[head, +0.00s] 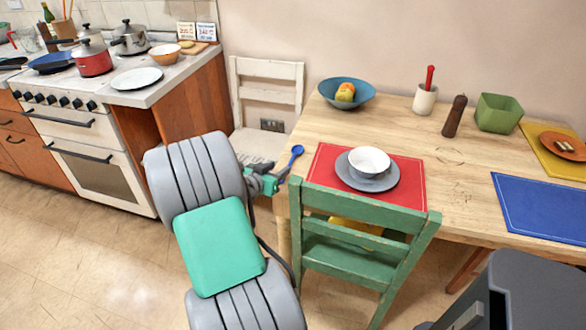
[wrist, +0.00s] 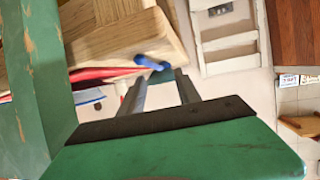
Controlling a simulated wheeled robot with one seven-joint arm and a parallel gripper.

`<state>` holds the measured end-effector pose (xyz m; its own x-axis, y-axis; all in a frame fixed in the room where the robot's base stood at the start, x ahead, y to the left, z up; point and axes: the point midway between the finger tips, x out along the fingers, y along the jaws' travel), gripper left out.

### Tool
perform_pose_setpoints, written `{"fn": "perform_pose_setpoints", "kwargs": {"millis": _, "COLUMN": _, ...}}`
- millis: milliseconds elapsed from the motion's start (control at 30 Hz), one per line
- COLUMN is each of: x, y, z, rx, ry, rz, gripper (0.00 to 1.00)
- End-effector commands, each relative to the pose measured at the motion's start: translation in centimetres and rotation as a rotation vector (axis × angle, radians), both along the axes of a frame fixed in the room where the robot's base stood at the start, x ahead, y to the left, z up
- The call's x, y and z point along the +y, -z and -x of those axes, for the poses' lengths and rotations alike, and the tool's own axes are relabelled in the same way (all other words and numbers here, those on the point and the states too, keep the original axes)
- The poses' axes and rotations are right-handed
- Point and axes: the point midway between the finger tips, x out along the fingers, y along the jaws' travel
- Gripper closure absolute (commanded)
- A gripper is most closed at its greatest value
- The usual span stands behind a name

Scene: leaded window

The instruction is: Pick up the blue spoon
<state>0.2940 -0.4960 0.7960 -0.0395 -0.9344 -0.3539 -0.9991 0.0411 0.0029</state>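The blue spoon (head: 297,151) lies near the left edge of the wooden table, left of the red placemat. Its round end points away from my gripper, and its handle runs back toward the fingers. My gripper (head: 281,177) is at the table's left edge, at the handle end of the spoon. In the wrist view the spoon (wrist: 153,63) shows at the tips of my gripper (wrist: 161,76). The two fingers stand apart with a gap between them. Whether they touch the handle cannot be told, as its lower end is partly hidden.
A green chair (head: 365,222) stands close to the right of my gripper. A white chair (head: 265,95) stands behind it. The red placemat (head: 322,172) carries a grey plate (head: 367,181) and white bowl (head: 369,160). A blue bowl (head: 346,94) stands further back on the table (head: 425,125).

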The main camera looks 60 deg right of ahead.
Motion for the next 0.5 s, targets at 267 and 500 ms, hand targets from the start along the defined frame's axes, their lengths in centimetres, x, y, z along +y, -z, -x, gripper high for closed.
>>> {"fn": "perform_pose_setpoints", "kwargs": {"millis": 267, "x": -3.8, "y": 1.1, "z": 0.7, "rx": -0.002, "ry": 0.005, "rz": 0.013, "gripper": 0.6}}
{"fn": "perform_pose_setpoints", "kwargs": {"millis": 500, "x": -7.0, "y": 2.4, "z": 0.9, "rx": -0.002, "ry": 0.001, "rz": 0.012, "gripper": 0.6}}
